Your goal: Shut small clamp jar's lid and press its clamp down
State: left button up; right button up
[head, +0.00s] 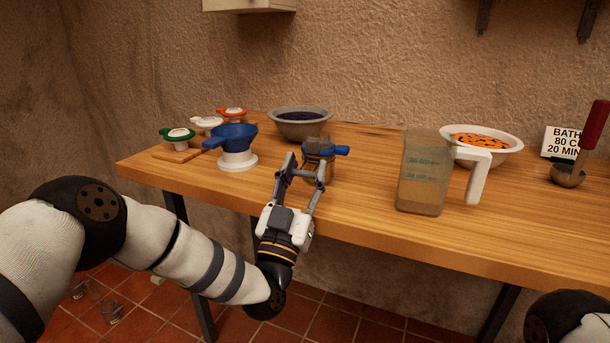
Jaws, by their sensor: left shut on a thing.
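The small clamp jar (318,147) stands on the wooden table near its front edge. It has a grey-brown top and a blue part (342,150), likely its clamp lever, sticking out to the right. My left gripper (305,167) reaches in from the front, its fingers on either side of the jar, and is shut on it. The fingers hide part of the jar's body. The jar is too small in view to tell whether its lid is fully shut or the clamp is down. My right gripper is out of view; only part of my right arm shows at the lower right.
A blue funnel on a white base (237,150) stands left of the jar, by coloured lids on a board (181,152). Behind is a bowl of dark fruit (302,122). Right are a measuring jug (424,172), an orange-filled bowl (486,136), a sign (559,143) and a ladle (568,173).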

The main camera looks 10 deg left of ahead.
pick_arm(q)
jog(key=shift+f+t, duration=0.1)
jog(key=shift+t, duration=0.2)
jog(key=o, duration=1.2)
